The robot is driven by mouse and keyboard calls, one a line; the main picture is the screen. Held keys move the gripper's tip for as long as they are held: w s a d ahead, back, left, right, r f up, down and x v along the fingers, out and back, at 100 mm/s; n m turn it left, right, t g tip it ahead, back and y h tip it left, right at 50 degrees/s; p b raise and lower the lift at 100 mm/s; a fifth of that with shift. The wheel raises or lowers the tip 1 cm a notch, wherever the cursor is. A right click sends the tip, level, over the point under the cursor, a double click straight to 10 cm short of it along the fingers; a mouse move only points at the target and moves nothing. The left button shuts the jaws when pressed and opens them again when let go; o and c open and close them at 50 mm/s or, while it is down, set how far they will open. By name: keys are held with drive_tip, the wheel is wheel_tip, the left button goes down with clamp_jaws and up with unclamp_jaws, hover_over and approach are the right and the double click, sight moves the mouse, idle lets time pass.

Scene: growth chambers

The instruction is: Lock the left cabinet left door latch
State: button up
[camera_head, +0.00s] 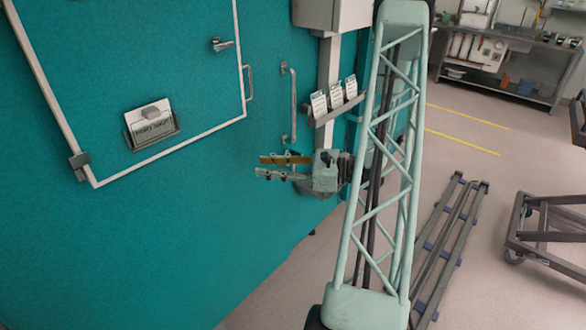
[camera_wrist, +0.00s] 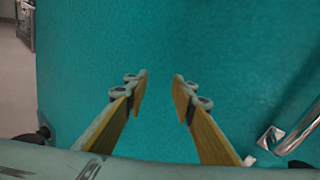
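A teal cabinet door (camera_head: 185,85) with a white outline fills the left of the head view. A silver lever latch (camera_head: 222,45) sits near its upper right edge and points sideways. I cannot tell whether it is locked. My gripper (camera_head: 262,167) is below and to the right of the latch, apart from it, in front of the teal face. In the wrist view the two yellow-and-grey fingers (camera_wrist: 160,82) are apart, with nothing between them but teal surface. A silver bar handle (camera_wrist: 295,128) shows at the lower right there; I cannot tell which handle it is.
A small handle (camera_head: 249,82) is at the door edge, and a long vertical handle (camera_head: 291,104) stands right of it. A card holder (camera_head: 155,138) is on the door. A shelf with several cards (camera_head: 335,108) is above my gripper. Rails (camera_head: 450,235) and a cart (camera_head: 548,225) stand right.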

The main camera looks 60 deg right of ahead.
drive_tip(key=s+d+f+m+t+h, duration=0.2)
drive_tip(key=s+d+f+m+h, duration=0.3)
drive_tip(key=d, duration=0.5)
drive_tip(key=m+h, duration=0.3)
drive_tip(key=h, duration=0.1)
approach(293, 167)
drive_tip(key=s+f, duration=0.1)
drive_tip(key=s, duration=0.2)
drive_tip(key=shift+d+f+p, duration=0.15)
drive_tip(key=shift+d+p, duration=0.05)
drive_tip(key=shift+p, duration=0.2)
drive_tip(key=shift+w, duration=0.2)
drive_tip(key=shift+w+d+b, duration=0.25)
drive_tip(key=shift+w, duration=1.95)
drive_tip(key=shift+w+d+b, duration=0.3)
drive_tip(key=shift+w, duration=1.95)
drive_tip(key=shift+w+d+b, duration=0.25)
drive_tip(key=shift+w, duration=1.95)
clamp_jaws()
